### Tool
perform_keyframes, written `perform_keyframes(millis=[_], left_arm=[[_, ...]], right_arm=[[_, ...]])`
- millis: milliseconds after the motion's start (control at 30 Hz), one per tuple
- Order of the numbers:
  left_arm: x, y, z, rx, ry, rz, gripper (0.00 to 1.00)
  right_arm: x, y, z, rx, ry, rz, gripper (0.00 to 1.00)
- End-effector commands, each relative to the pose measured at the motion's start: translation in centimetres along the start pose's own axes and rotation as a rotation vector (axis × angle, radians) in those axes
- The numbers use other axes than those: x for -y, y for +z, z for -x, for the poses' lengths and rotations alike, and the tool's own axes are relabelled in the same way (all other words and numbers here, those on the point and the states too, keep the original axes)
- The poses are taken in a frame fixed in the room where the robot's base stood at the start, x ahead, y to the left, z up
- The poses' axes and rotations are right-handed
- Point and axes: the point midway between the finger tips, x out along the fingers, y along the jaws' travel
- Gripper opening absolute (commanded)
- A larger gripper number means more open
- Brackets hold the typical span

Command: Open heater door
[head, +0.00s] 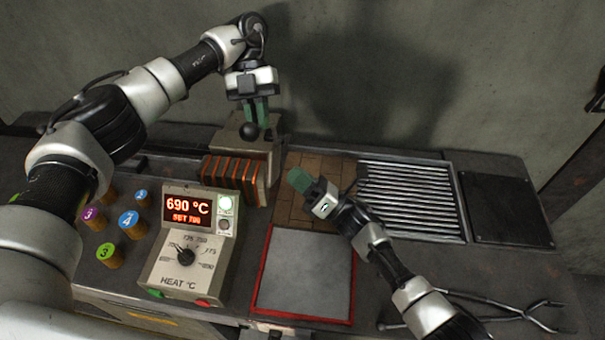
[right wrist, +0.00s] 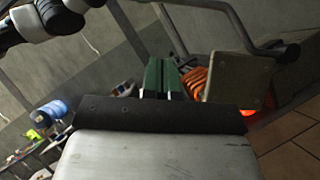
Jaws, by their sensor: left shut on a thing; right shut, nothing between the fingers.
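The heater shows in the head view as orange-lit coils (head: 232,174) beside a grey-beige heater door plate (head: 230,137). My left gripper (head: 257,118) points down at the plate, its green fingers shut on the black ball knob (head: 249,131). In the right wrist view the plate (right wrist: 240,77) stands beside the orange coils (right wrist: 196,83), with an orange glow (right wrist: 250,114) at its lower edge. How far the door stands open I cannot tell. My right gripper (head: 298,179) is shut and empty above the brown tiles; its green fingers also show in the right wrist view (right wrist: 160,79).
A control box (head: 186,242) reading 690 °C stands left of a red-edged grey plate (head: 303,274). Several numbered knobs (head: 128,223) stand further left. A slatted grate (head: 407,194) and a dark plate (head: 505,207) lie right. Tongs (head: 500,306) lie at the front right.

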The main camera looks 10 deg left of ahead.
Motion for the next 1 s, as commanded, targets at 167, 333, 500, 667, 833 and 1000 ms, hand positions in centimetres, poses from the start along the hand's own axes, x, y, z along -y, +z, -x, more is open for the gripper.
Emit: perform_keyframes(millis=[167, 333, 500, 667, 833, 1000], left_arm=[[0.0, 0.0, 0.0, -0.002, 0.000, 0.000, 0.00], [0.0, 0.0, -0.1, -0.002, 0.000, 0.000, 0.00], [0.0, 0.0, -0.1, -0.002, 0.001, 0.000, 0.00], [0.0, 0.0, -0.1, -0.002, 0.001, 0.000, 0.00], [0.0, 0.0, -0.1, -0.002, 0.001, 0.000, 0.00], [0.0, 0.0, -0.1, -0.003, 0.001, 0.001, 0.00]], right_arm=[[-0.1, 0.1, -4.2, 0.000, 0.002, 0.001, 0.00], [0.0, 0.8, -7.1, 0.001, 0.000, 0.003, 0.00], [0.1, 2.3, -8.5, -0.001, -0.001, 0.000, 0.00], [0.1, 2.8, -9.1, 0.000, -0.002, -0.001, 0.00], [0.1, 2.9, -9.1, 0.000, -0.002, -0.002, 0.00], [0.1, 2.9, -9.2, 0.000, -0.004, -0.004, 0.00]])
